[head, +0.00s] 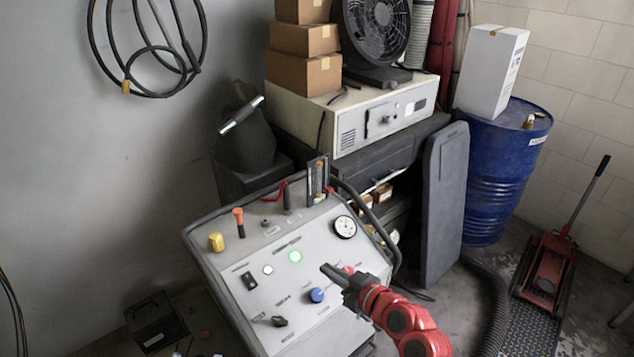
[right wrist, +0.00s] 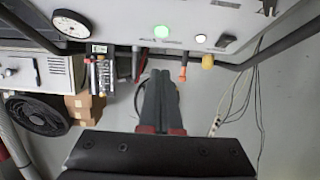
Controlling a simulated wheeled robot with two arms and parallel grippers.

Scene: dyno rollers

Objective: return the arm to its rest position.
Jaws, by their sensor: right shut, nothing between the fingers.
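My right arm (head: 398,318) is red and reaches in from the bottom right of the head view. Its dark gripper (head: 335,273) is shut and empty, over the right part of the grey console's sloped panel (head: 235,290). A lit green button (head: 295,256), a blue knob (head: 316,295) and a round gauge (head: 345,227) are close to it. In the right wrist view the gripper's closed fingers (right wrist: 160,100) point toward the panel's top edge, with the green light (right wrist: 161,31) beyond them. I cannot tell the exact gap to the panel. My left gripper is not in view.
Behind the console stand a grey bench with a white instrument box (head: 350,120), cardboard boxes (head: 305,75) and a fan (head: 375,30). A dark upright board (head: 445,205), a blue drum (head: 497,175) and a red floor jack (head: 545,270) are at the right.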

